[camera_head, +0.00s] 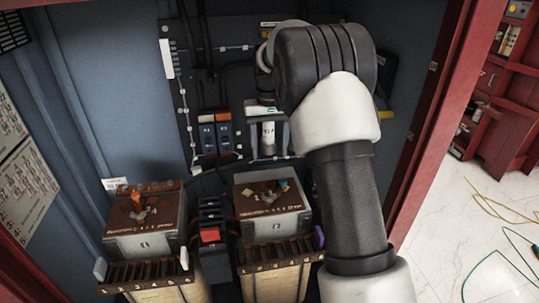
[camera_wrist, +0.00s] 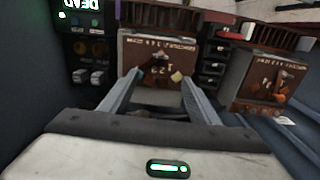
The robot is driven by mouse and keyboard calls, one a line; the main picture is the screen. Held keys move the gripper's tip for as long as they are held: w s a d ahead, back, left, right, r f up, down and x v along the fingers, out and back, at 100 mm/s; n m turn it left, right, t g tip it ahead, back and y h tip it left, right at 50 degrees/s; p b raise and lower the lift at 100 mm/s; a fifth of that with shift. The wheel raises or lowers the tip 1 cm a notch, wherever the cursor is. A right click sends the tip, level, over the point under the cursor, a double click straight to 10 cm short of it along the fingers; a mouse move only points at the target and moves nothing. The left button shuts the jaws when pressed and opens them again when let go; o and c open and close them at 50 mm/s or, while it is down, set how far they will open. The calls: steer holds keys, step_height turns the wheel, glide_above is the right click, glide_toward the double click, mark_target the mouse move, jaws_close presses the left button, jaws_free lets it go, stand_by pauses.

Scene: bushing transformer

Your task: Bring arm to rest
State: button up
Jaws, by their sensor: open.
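My arm (camera_head: 345,190) reaches from the lower right into the open cabinet and bends at a dark ribbed joint near the back panel. My gripper (camera_wrist: 160,76) shows in the wrist view with its two grey fingers spread and nothing between them. Beyond the fingertips is the right transformer box (camera_head: 272,196), with a brown top and small teal and tan pieces; it also shows in the wrist view (camera_wrist: 150,52). I cannot tell whether the fingers touch it. In the head view my arm partly hides the hand area.
The left transformer box (camera_head: 145,222) has orange pieces on top. A dark block with a red part (camera_head: 210,235) stands between the boxes. The back panel (camera_head: 185,100) carries switches and cables. The red cabinet frame (camera_head: 425,130) is close right of my arm. Cables lie on the floor (camera_head: 480,240) outside.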

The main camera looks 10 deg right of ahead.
steer(key=s+r+t, duration=0.3)
steer(key=s+r, duration=1)
steer(key=s, duration=0.3)
steer(key=s+f+t, duration=0.2)
steer(key=s+t, duration=0.1)
steer(key=s, duration=1.5)
step_height(320, 180, up, 8)
steer(key=p, duration=0.7)
steer(key=shift+f+p, duration=0.15)
steer(key=shift+p, duration=0.15)
